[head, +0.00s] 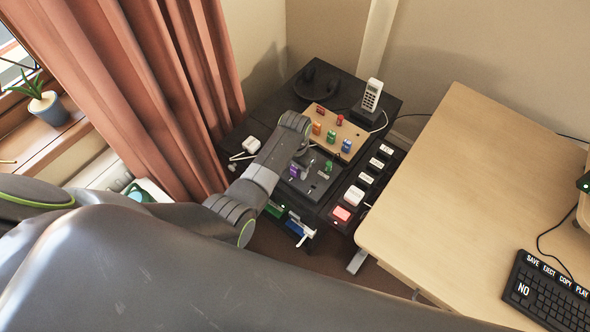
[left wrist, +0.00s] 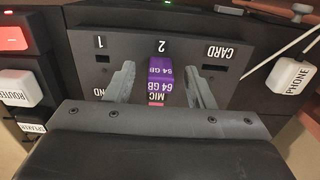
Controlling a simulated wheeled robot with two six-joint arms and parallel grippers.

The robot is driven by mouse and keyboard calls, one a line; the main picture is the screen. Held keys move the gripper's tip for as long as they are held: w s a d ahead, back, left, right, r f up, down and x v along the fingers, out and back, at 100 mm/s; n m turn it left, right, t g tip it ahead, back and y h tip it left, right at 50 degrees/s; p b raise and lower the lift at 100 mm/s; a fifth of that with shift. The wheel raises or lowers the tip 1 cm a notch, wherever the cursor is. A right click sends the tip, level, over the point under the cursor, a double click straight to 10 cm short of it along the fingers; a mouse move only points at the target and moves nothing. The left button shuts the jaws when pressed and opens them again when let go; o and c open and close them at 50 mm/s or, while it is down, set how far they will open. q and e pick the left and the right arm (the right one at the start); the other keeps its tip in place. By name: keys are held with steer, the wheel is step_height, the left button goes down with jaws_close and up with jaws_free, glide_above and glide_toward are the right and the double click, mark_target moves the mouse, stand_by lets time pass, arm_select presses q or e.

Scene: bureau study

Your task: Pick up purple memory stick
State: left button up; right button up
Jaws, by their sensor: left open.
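The purple memory stick (left wrist: 160,74) stands out of the slot marked 2 in a dark panel (left wrist: 84,62). White lettering reading "64 GB" shows on it. In the head view the purple stick (head: 293,171) is small, beside my left arm. My left gripper (left wrist: 158,84) is open, with one finger on each side of the stick. I cannot tell whether either finger touches it. My right gripper is in neither view.
A wooden board (head: 327,134) with several coloured sticks lies behind the panel. A green stick (head: 328,166) stands near the purple one. White labelled plugs and a red switch (head: 342,213) line the right side.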

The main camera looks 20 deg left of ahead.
arm_select(q)
steer(key=c, duration=1)
steer(key=shift+r, duration=0.1)
